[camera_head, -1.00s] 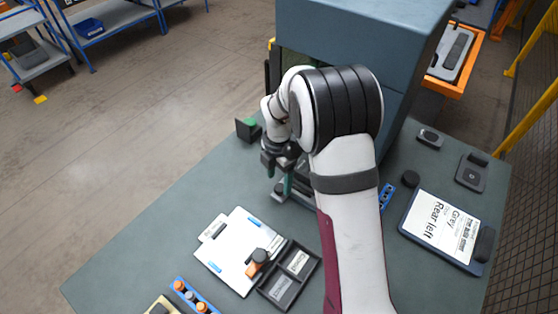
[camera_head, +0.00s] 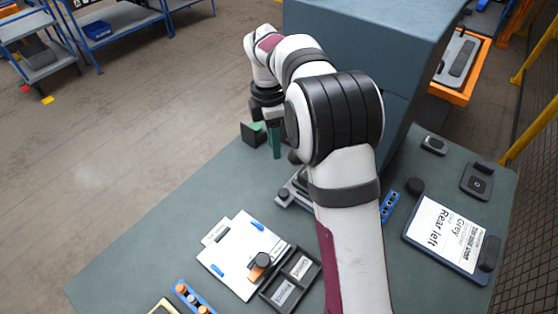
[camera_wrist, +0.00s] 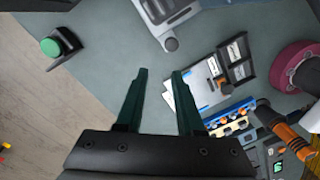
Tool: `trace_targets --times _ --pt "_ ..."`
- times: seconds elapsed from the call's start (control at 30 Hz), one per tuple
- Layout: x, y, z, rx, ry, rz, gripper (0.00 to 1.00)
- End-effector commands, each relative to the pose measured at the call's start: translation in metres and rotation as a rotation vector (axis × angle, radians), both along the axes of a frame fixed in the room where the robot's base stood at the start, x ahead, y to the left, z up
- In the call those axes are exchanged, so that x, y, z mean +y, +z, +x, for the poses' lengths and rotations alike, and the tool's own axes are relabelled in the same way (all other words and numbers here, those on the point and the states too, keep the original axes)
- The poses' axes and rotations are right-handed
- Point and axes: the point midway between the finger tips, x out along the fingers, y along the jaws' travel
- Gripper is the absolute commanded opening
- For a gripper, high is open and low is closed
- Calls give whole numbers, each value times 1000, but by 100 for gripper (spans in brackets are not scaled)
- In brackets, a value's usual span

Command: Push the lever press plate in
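A light grey device with a dark round knob, which looks like the lever press (camera_head: 296,190), stands on the table and is partly hidden by my arm. It also shows at the top of the wrist view (camera_wrist: 165,14), cut off by the frame edge. I cannot make out its press plate clearly. My gripper (camera_head: 275,155) hangs above the table, behind and left of the device, fingers pointing down. In the wrist view its two dark green fingers (camera_wrist: 160,74) are apart with nothing between them. No contact with the device shows.
A black box with a green button (camera_head: 253,134) stands at the table's back left edge, close to my gripper. A large blue-grey cabinet (camera_head: 365,35) stands behind. A white board (camera_head: 238,255), a dark divided tray (camera_head: 291,277) and a labelled tablet (camera_head: 445,235) lie in front.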

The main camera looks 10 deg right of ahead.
Motion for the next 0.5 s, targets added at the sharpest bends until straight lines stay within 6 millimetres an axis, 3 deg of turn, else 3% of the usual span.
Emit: trace_targets --times 0.03,0.1,0.2,0.3,0.5 --pt "13 -17 15 21 -174 -40 26" --pt "28 -37 30 30 -449 -107 13" --pt "44 -59 41 18 -752 -186 0" --pt "51 -71 44 5 -899 -222 0" --pt "46 -98 39 4 -923 -229 0"
